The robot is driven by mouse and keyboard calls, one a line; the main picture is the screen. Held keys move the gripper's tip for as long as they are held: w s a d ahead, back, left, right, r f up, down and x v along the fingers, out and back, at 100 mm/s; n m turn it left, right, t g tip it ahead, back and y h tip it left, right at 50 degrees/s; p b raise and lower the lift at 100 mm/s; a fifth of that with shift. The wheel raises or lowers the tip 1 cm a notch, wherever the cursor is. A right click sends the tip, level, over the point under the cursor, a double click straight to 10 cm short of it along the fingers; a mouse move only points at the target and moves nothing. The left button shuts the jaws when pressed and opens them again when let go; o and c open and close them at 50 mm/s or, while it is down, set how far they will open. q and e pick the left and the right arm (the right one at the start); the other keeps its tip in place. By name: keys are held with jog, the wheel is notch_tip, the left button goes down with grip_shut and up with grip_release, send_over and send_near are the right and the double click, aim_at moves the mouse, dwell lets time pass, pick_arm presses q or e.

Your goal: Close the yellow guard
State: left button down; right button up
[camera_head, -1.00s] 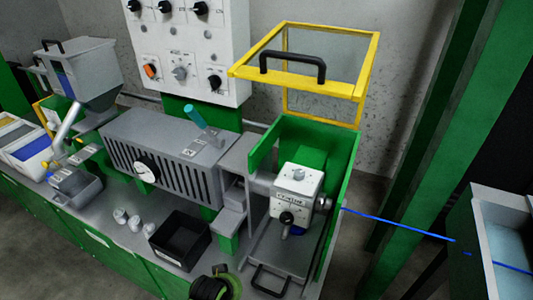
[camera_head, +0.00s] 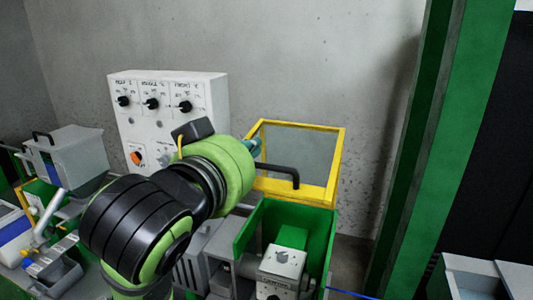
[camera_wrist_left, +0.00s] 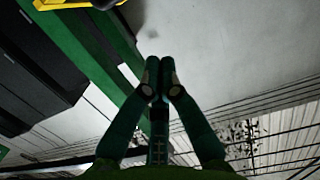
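The yellow guard (camera_head: 335,165) is a yellow frame with clear panes. It stands raised and open above the green-walled machine housing (camera_head: 318,238). Its black handle (camera_head: 283,168) is on the near side, and my arm hides its left end. My left gripper (camera_head: 256,146) shows as a small teal tip just past my wrist, close to the guard's left edge and the handle; I cannot tell whether it touches. In the left wrist view the left gripper's fingers (camera_wrist_left: 160,62) are together with nothing between them. A yellow piece (camera_wrist_left: 62,4), likely the guard, shows at the top left there. My right gripper is not in view.
A white control panel (camera_head: 125,95) with knobs stands behind my arm. A grey hopper (camera_head: 70,160) is at the left. A green post (camera_head: 410,150) rises at the right, and a blue cable (camera_head: 350,294) runs low at the bottom right. The wall side above the guard is clear.

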pick_arm(q)
jog(key=p, duration=0.4)
send_over(267, 168)
jog(key=shift+w+d+f, duration=0.1)
jog(key=shift+w+f, duration=0.1)
jog(key=shift+f, duration=0.2)
jog(key=f, duration=0.1)
jog(key=f+p, duration=0.1)
jog(key=shift+s+f, duration=0.2)
jog(key=shift+f, duration=0.2)
jog(key=shift+s+f+p, duration=0.35)
jog(key=shift+f, duration=0.3)
